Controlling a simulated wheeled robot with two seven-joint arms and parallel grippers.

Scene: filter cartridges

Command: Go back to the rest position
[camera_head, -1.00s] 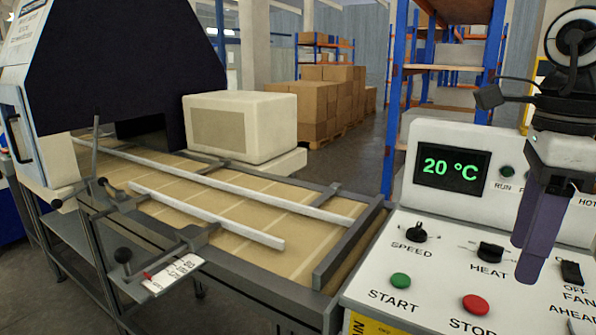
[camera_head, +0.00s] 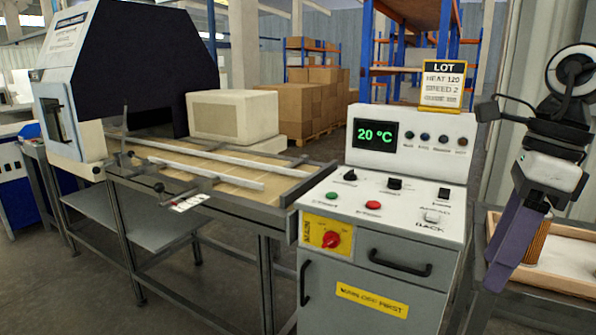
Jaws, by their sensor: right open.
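My right gripper (camera_head: 508,262) hangs at the right of the head view, fingers pointing down, open and apart from the control panel (camera_head: 322,203). Its dark purple finger passes in front of a brown pleated filter cartridge (camera_head: 539,243), which stands in a tray (camera_head: 562,285) on the right. The picture does not show the two touching. My left gripper is not in view. The panel display (camera_head: 375,135) reads 20 °C in green. A LOT sign (camera_head: 441,84) above the panel reads heat 120, speed 2; its last line is too small to read.
A conveyor (camera_head: 225,177) with pale guide rails runs left from the panel into a dark-hooded machine (camera_head: 130,62). A red main switch (camera_head: 332,239) sits on the panel cabinet's front (camera_head: 345,290). Floor shows below the conveyor. Shelving and stacked boxes (camera_head: 312,95) stand behind.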

